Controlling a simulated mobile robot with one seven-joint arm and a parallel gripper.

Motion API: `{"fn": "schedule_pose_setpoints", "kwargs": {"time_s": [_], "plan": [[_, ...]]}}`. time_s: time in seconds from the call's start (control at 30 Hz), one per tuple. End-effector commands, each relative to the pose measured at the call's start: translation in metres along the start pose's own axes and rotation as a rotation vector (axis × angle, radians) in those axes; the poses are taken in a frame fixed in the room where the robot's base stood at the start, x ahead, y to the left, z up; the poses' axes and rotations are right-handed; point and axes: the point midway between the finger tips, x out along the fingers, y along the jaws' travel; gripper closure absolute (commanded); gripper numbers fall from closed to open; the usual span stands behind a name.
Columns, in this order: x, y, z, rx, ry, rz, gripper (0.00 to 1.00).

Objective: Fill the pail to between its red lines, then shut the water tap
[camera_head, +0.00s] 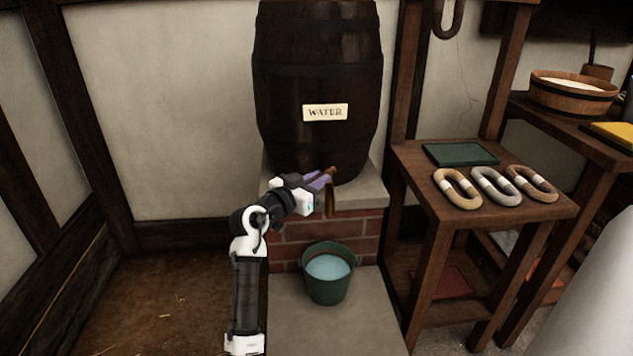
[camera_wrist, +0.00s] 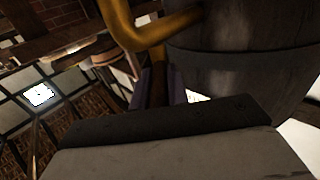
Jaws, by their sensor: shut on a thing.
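The dark wooden barrel (camera_head: 318,75) with a WATER label stands on a stone-topped brick ledge. Its brass tap (camera_head: 331,200) sticks out low at the front, and the curved spout also shows in the wrist view (camera_wrist: 145,38). My gripper (camera_head: 325,179) is at the tap, its purple fingers shut on the tap handle, which is mostly hidden between them. The green pail (camera_head: 328,288) stands upright on the stone slab below the spout. Pale blue water (camera_head: 327,267) lies in it, its surface somewhat below the rim. I see no clear stream, and the red lines cannot be made out.
A wooden stand (camera_head: 420,180) on the right bears a dark green slab (camera_head: 461,154) and several rope coils (camera_head: 457,188). A wooden tub (camera_head: 572,92) sits on a bench behind it. Straw-strewn floor (camera_head: 170,300) lies open at the left.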

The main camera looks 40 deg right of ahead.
Motion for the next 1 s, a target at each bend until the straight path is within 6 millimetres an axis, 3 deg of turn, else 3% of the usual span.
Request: {"fn": "schedule_pose_setpoints", "kwargs": {"time_s": [0.13,0.17,0.3,0.67,0.77,1.0], "plan": [[0.0,-0.001,-0.001,-0.001,0.0,0.0,1.0],[0.0,-0.001,-0.001,-0.001,0.0,0.0,0.8],[0.0,-0.001,-0.001,-0.001,0.0,-0.001,0.63],[-0.006,-0.001,0.0,-0.001,0.001,-0.002,0.63],[-0.019,-0.002,0.0,-0.001,0.001,-0.004,0.63],[-0.074,-0.002,0.0,-0.001,0.001,-0.006,0.63]]}}
